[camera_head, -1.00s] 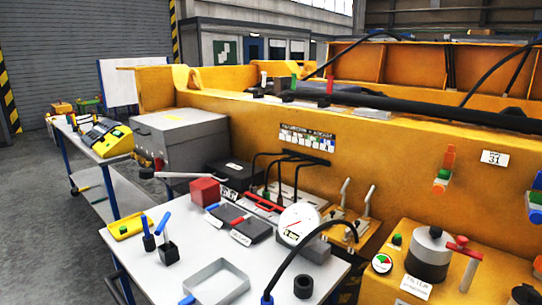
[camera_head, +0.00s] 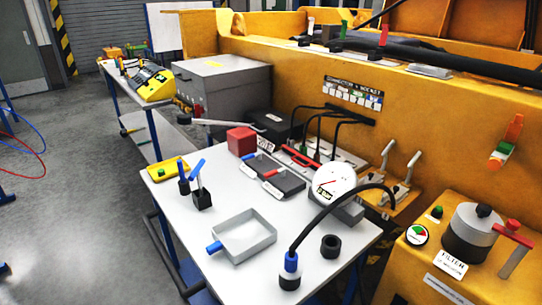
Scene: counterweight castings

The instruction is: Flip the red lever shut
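A lever with a red T-shaped handle (camera_head: 513,236) on a pale stem stands beside the grey filter housing (camera_head: 468,242), on the yellow block at the lower right. A red bar-like handle (camera_head: 297,156) lies at the back of the white table, behind dark cases. A small red upright piece (camera_head: 384,36) stands on top of the yellow casting. I cannot tell from the view which red part is the task's lever, or its open or shut position. Neither of my grippers shows.
The white table (camera_head: 170,212) holds a red cube (camera_head: 241,141), a grey tray (camera_head: 244,256), a dial gauge (camera_head: 335,182) and a black hose (camera_head: 335,205) arching over its right side. The big yellow casting (camera_head: 440,130) closes off the back.

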